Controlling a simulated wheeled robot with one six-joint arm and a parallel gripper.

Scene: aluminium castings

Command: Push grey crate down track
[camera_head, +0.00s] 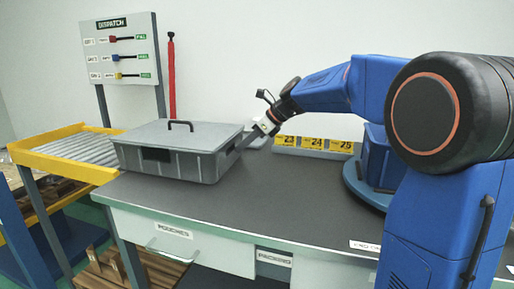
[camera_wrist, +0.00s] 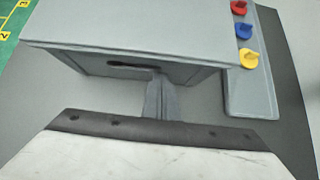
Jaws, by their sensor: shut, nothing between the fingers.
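The grey crate (camera_head: 170,164) stands on the left end of the dark bench top, with a grey lid (camera_head: 178,136) and a black handle on it. Its left end is right by the yellow-railed roller track (camera_head: 75,148). My gripper (camera_head: 240,146) is at the crate's right side, low and pointing toward it. In the wrist view my gripper's fingers (camera_wrist: 160,100) are closed together and reach to the crate's wall (camera_wrist: 130,68), near a dark hand slot. Whether they touch the wall, I cannot tell.
A DISPATCH board (camera_head: 122,50) with red, blue and yellow sliders stands behind the track. A red post (camera_head: 171,75) rises behind the crate. Yellow number cards (camera_head: 312,143) stand at the back of the bench. The bench top (camera_head: 260,195) in front is clear.

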